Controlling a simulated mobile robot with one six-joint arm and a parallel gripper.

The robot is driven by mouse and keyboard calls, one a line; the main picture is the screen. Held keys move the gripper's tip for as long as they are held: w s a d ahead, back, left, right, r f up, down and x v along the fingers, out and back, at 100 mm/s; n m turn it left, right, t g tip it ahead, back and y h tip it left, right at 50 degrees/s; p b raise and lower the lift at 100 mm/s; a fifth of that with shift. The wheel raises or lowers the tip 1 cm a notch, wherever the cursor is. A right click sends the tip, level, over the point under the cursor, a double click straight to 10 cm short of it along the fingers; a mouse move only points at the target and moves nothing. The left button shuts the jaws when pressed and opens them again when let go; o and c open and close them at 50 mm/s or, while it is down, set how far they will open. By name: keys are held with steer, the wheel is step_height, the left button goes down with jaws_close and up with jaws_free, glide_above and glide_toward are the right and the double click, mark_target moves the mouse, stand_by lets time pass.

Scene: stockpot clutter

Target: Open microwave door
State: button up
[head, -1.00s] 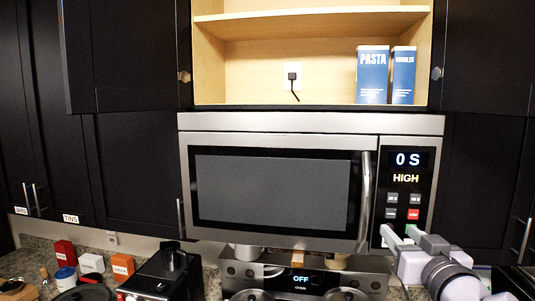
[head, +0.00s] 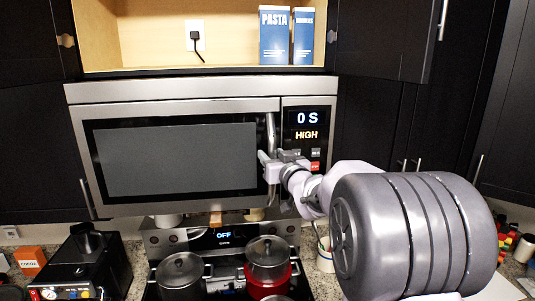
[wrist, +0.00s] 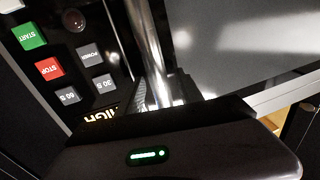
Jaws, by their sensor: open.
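The microwave (head: 180,91) hangs under the open cabinet, and its door (head: 175,160) looks closed. The door's upright silver handle (head: 271,133) is at the door's right edge, beside the control panel. My gripper (head: 266,162) is open at the lower half of the handle. In the wrist view the handle (wrist: 150,50) runs down to the gripper body, with a grey finger close on its left. The handle appears to lie between the fingers. The far finger and any contact are hard to make out.
The control panel (head: 309,135) reads 0 S and HIGH. Below are a stove with a grey pot (head: 180,272) and a red pot (head: 267,268), and a black coffee machine (head: 88,262) at left. PASTA (head: 274,36) and noodle boxes stand on the shelf above.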

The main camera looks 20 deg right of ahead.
steer(key=shift+s, duration=0.1)
steer(key=shift+c, duration=1.3)
jaws_close()
